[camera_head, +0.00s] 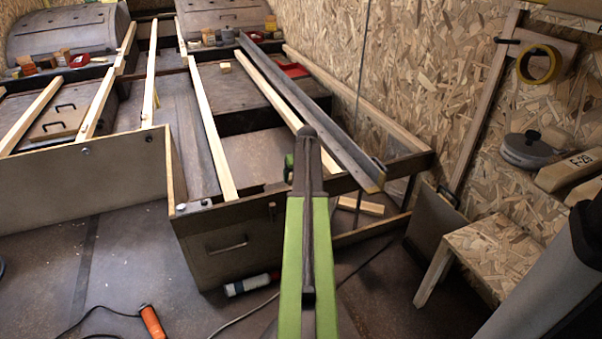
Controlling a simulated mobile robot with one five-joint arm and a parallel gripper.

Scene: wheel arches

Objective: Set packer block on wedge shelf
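My arm, green with a dark upper end, rises from the bottom middle. My gripper (307,142) is at or behind that dark end; its fingers cannot be made out, nor whether it holds anything. A small pale wooden block (225,67), possibly the packer block, lies on a dark box top between the rails, well beyond my arm. Two pale wooden wedge-like pieces (568,170), one marked "E-29", are at the right wall. I cannot tell for sure which surface is the wedge shelf.
Wooden slats (212,130) and a long dark metal rail (310,115) cross the bed frame ahead. An OSB stool-like step (492,250) stands at right. A dark pan-like pot (528,150) is near the wall. An orange-handled tool (152,322) and cable lie on the floor.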

